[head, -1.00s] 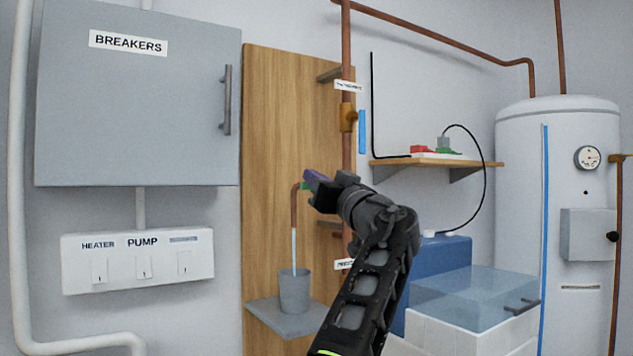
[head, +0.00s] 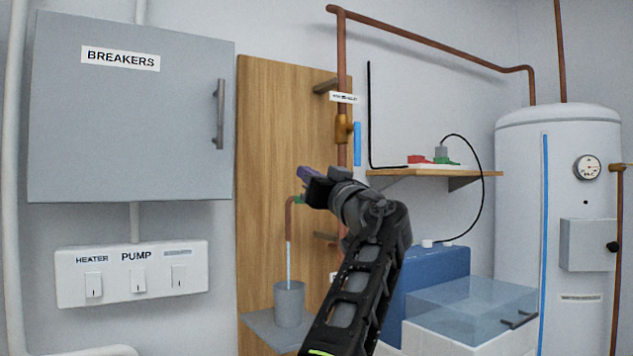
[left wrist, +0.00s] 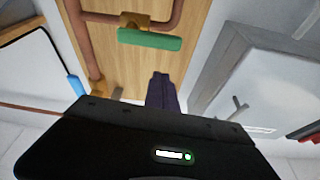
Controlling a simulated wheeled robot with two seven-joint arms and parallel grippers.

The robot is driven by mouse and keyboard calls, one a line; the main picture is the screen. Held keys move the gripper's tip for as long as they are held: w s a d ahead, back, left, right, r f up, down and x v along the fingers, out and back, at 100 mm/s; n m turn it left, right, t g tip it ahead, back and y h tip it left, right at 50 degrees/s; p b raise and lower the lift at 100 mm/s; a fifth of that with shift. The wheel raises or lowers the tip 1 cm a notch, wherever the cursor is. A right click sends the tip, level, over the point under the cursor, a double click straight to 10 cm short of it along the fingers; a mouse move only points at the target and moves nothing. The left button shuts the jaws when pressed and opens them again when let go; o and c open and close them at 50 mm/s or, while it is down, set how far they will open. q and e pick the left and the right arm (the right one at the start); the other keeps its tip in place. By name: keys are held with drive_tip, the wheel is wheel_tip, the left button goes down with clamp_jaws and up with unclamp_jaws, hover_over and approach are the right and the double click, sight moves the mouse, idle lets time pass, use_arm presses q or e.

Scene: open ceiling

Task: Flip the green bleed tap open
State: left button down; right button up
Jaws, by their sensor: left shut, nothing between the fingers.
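The green bleed tap (head: 299,199) sits on a copper branch pipe on the wooden board, partly hidden behind my left gripper in the head view. In the left wrist view its green handle (left wrist: 150,39) lies roughly along the short pipe run, on a brass body (left wrist: 135,20). A pale stream (head: 289,262) runs from the spout into a grey cup (head: 289,303). My left gripper (head: 305,173) is just above the tap, shut and empty. Its purple fingers (left wrist: 162,92) appear apart from the handle in the left wrist view. My right gripper is out of view.
A brass valve with a blue lever (head: 357,143) is on the vertical copper pipe behind my arm. The breaker cabinet (head: 130,110) and switch panel (head: 132,273) are left. A shelf (head: 434,172), a clear-lidded box (head: 470,303) and a white tank (head: 520,200) are right.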

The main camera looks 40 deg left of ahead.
use_arm(q)
drive_tip(key=b+v, duration=0.7)
drive_tip(key=v, duration=0.3)
drive_tip(key=shift+r, duration=0.25)
drive_tip(key=shift+w+d+f, duration=0.1)
